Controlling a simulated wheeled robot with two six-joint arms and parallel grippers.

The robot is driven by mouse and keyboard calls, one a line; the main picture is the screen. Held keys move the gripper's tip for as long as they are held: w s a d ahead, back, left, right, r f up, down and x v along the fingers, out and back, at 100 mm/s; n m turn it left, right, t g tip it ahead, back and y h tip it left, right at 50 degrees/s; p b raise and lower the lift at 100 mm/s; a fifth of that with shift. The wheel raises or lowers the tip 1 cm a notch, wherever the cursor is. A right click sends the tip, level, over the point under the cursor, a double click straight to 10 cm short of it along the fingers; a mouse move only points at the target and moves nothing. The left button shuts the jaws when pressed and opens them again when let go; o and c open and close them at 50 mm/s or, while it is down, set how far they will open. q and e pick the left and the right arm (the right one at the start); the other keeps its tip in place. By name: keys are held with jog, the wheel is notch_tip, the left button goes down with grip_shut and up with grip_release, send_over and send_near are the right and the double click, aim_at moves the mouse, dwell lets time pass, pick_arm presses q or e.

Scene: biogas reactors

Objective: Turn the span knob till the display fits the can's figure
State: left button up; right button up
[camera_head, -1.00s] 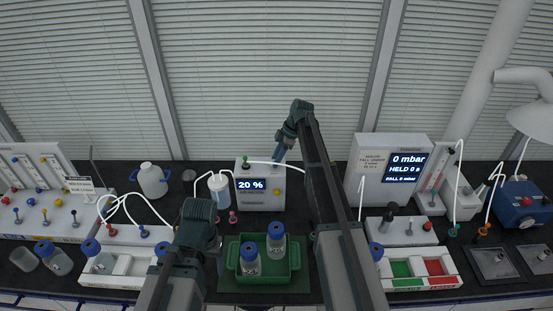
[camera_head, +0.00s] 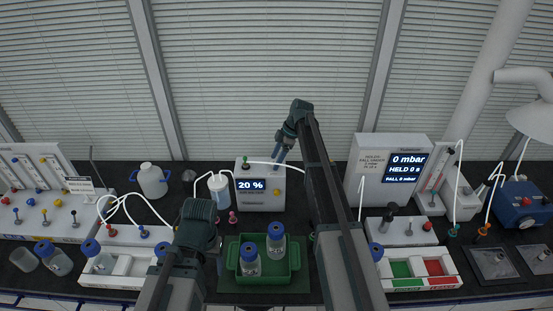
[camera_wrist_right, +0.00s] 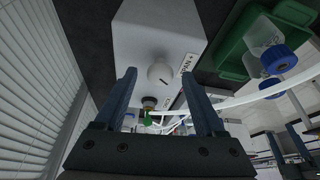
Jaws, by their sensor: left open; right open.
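The white analyser box (camera_head: 261,199) stands at the back middle, its display (camera_head: 251,184) reading "20 %". In the right wrist view, the round white span knob (camera_wrist_right: 160,73) with a dark mark sits on the box's side, beside a label (camera_wrist_right: 187,65) reading "SPAN +". My right gripper (camera_head: 280,160) is open at the box's right side; the knob lies between its blue fingertips (camera_wrist_right: 159,80), with a gap on each side. My left gripper (camera_head: 218,262) is low beside the green tray, mostly hidden by its arm. I can read no figure on any can.
The green tray (camera_head: 264,279) holds two blue-capped bottles in front of the analyser. A white tube (camera_head: 290,165) runs from the analyser's green fitting past my right gripper. A white canister (camera_head: 152,180) stands left; a pressure display box (camera_head: 389,165) stands right.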

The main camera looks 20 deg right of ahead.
jog(key=shift+r, duration=0.1)
jog(key=w+p+v, duration=0.1)
jog(key=p+v, duration=1.1)
jog(key=v, duration=0.1)
jog(key=shift+s+r+p, duration=0.35)
jog(key=shift+s+p, duration=0.05)
jog(key=shift+s, duration=0.05)
jog(key=shift+d, duration=0.1)
jog(key=s+a+f+m+h, duration=0.15)
jog(key=s+a+m, duration=0.3)
jog(key=s, duration=0.55)
jog(key=s+a+m+h, duration=0.2)
jog(key=s+a+m, duration=0.3)
jog(key=s, duration=0.5)
jog(key=s+a+m+h, duration=0.1)
jog(key=s+a+m, duration=0.2)
jog(key=s+m, duration=0.5)
jog(key=s+a+f+n+b, duration=0.1)
jog(key=s+a+f+b, duration=0.1)
jog(key=f+b, duration=0.5)
jog(key=s+a+f+n+h+b, duration=0.1)
jog(key=s+a+f+n+b, duration=0.1)
jog(key=a+f+b, duration=0.3)
jog(key=s+a+f+n+g+b, duration=0.1)
jog(key=s+a+f+n+b, duration=0.1)
jog(key=f+b, duration=0.8)
jog(key=shift+s+a+f, duration=0.2)
jog(key=shift+s+a, duration=0.5)
jog(key=shift+a, duration=0.05)
